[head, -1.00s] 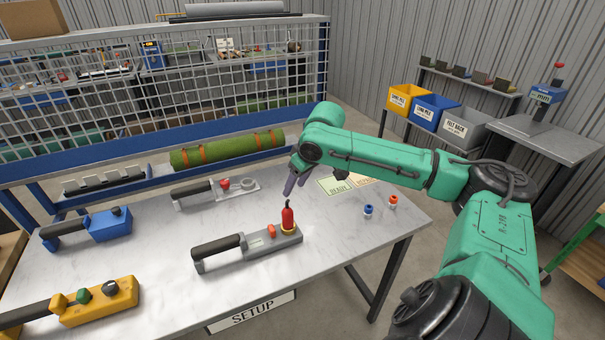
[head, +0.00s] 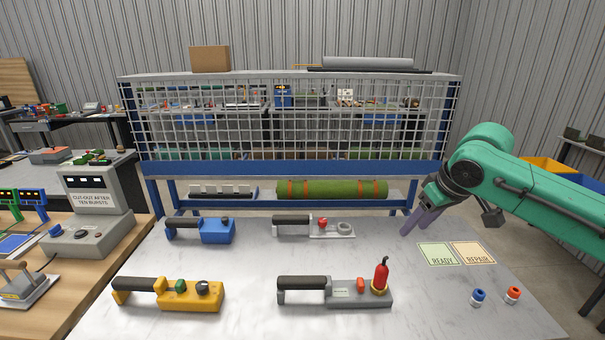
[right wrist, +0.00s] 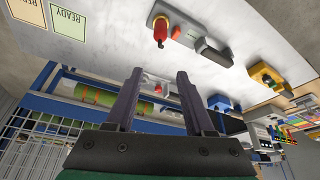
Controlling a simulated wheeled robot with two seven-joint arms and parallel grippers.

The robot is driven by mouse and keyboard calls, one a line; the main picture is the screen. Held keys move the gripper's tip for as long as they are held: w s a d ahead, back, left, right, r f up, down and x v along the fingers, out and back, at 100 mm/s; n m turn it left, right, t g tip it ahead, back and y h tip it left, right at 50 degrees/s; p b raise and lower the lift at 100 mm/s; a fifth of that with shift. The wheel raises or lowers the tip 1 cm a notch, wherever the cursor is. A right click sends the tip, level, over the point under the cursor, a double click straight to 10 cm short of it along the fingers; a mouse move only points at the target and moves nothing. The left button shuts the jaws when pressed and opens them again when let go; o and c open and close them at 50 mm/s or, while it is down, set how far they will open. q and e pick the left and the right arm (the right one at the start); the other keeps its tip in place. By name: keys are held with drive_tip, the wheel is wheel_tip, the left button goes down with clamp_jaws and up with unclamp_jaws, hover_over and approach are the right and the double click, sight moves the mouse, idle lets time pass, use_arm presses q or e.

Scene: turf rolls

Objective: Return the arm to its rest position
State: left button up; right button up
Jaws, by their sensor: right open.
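My right gripper (head: 418,222) is open and empty, above the back right part of the table (head: 250,260), just behind the READY card (head: 437,253). Its two fingers also show spread with nothing between them in the right wrist view (right wrist: 160,95). The nearest tool is a grey one with a black handle (head: 345,293), carrying a red bottle-shaped part (head: 381,276); the gripper is apart from it. My left gripper is not in view.
A blue tool (head: 215,230), a yellow tool (head: 190,295) and a pale grey tool (head: 325,228) lie on the table. A mesh rack (head: 290,120) with a green roll (head: 332,189) stands behind. Blue (head: 478,296) and orange (head: 513,294) small parts sit front right.

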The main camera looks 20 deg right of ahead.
drive_tip(key=s+a+f+n, duration=0.1)
drive_tip(key=a+f, duration=0.4)
drive_tip(key=f, duration=0.3)
drive_tip(key=s+a+f+n+y, duration=0.1)
drive_tip(key=s+a+f, duration=0.1)
drive_tip(key=a+f, duration=0.3)
drive_tip(key=s+a+f+n, duration=0.1)
drive_tip(key=a+f, duration=0.4)
drive_tip(key=f, duration=0.7)
drive_tip(key=shift+s+a+f+n+g, duration=0.15)
drive_tip(key=shift+a+n+g, duration=0.25)
drive_tip(key=shift+n, duration=0.2)
drive_tip(key=s+f+m+h, duration=0.1)
drive_tip(key=s+f+m, duration=0.2)
drive_tip(key=s, duration=0.6)
wheel_tip(320, 180, down, 22)
drive_tip(key=s+f+g, duration=0.1)
drive_tip(key=s+g, duration=0.1)
drive_tip(key=s, duration=0.1)
drive_tip(key=s+d+f, duration=0.2)
drive_tip(key=s+f, duration=1.2)
drive_tip(key=s, duration=0.2)
drive_tip(key=shift+s+f+n+g, duration=0.3)
drive_tip(key=shift+f+g, duration=0.05)
drive_tip(key=shift+g, duration=0.05)
